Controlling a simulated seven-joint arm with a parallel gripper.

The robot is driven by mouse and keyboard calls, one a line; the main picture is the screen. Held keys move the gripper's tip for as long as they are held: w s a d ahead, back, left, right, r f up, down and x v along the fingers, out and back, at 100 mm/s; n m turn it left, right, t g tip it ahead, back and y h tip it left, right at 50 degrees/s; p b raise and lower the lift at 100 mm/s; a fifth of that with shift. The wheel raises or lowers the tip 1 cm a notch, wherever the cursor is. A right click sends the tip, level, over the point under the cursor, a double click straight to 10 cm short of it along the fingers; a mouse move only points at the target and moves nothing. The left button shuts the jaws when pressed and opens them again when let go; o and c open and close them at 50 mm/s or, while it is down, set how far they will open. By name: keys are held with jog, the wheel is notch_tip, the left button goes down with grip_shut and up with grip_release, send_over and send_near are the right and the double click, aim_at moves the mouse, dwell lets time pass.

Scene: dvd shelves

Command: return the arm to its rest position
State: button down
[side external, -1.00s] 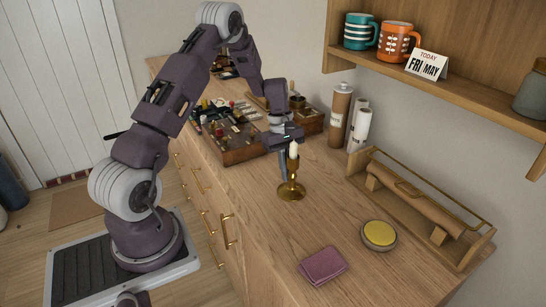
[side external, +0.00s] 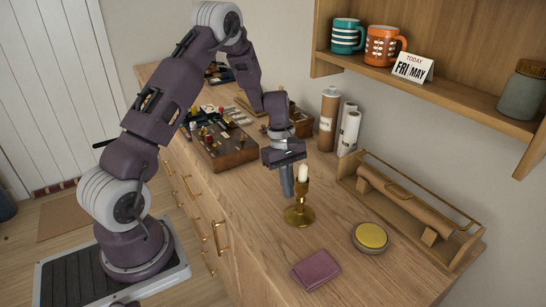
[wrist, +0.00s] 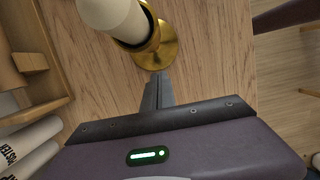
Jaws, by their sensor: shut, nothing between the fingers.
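My gripper (side external: 288,196) is shut and empty, with its fingers pointing down just left of the candlestick in the side view. The shut fingers (wrist: 158,88) also show in the wrist view, just below the brass base. The brass candlestick (side external: 299,216) stands upright on the wooden counter, holding a pale candle (side external: 303,172). In the wrist view the candle (wrist: 112,14) is seen from above, with the brass holder (wrist: 160,50) beside it. I cannot tell whether the fingers touch the candlestick. My arm is bent over the counter.
A tray of small items (side external: 228,152) lies behind my gripper. Rolled paper tubes (side external: 328,120) stand at the wall, near a wooden rack (side external: 430,240). A yellow-topped tin (side external: 370,237) and purple cloth (side external: 316,270) lie in front. A shelf (side external: 440,98) with mugs overhangs at right.

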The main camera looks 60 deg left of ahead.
jog(key=a+v, duration=0.1)
jog(key=v, duration=1)
jog(key=s+d+r+m+t+y, duration=0.1)
jog(key=s+d+r+m, duration=0.2)
jog(key=d+r, duration=0.25)
jog(key=s+d+r+m+t, duration=0.1)
jog(key=s+d+r+m, duration=0.25)
jog(key=r, duration=0.25)
jog(key=s+d+r+m+t, duration=0.1)
jog(key=s+d+m, duration=0.1)
jog(key=s, duration=0.4)
jog(key=s+d+r+m+t+y, duration=0.1)
jog(key=s+d+m, duration=0.2)
jog(key=s+m, duration=0.2)
jog(key=s+d+r+m+t, duration=0.1)
jog(key=s+d+m, duration=0.2)
jog(key=s, duration=0.3)
jog(key=shift+s+r+m+t+y, duration=0.3)
jog(key=shift+s+r+m+y, duration=0.1)
jog(key=shift+m, duration=0.15)
